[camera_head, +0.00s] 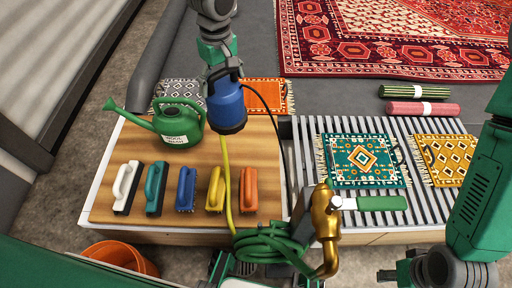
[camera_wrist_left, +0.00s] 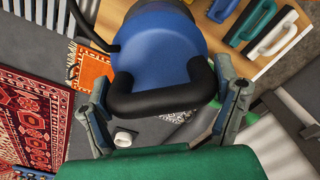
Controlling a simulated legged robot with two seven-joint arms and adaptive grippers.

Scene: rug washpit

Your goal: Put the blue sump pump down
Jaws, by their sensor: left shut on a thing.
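The blue sump pump (camera_head: 227,106) hangs upright below my left gripper (camera_head: 226,72), over the back right part of the wooden board in the head view. The left gripper is shut on its black handle. In the left wrist view the blue body (camera_wrist_left: 160,45) and the black handle (camera_wrist_left: 165,100) show between the fingers. A black cable runs from the pump to the right, and a yellow hose stretches down in front of it. Whether the pump's base touches anything is hard to tell, but it looks raised. My right gripper (camera_head: 415,272) is low at the right; its fingers are unclear.
The wooden board (camera_head: 100,205) holds a green watering can (camera_head: 178,125) and several coloured brushes (camera_head: 186,188). To the right, a slatted rack (camera_head: 310,165) bears small rugs (camera_head: 362,160) and a green-handled tool (camera_head: 380,203). A brass tap (camera_head: 325,215) with coiled green hose stands in front. An orange bucket (camera_head: 120,257) is lower left.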

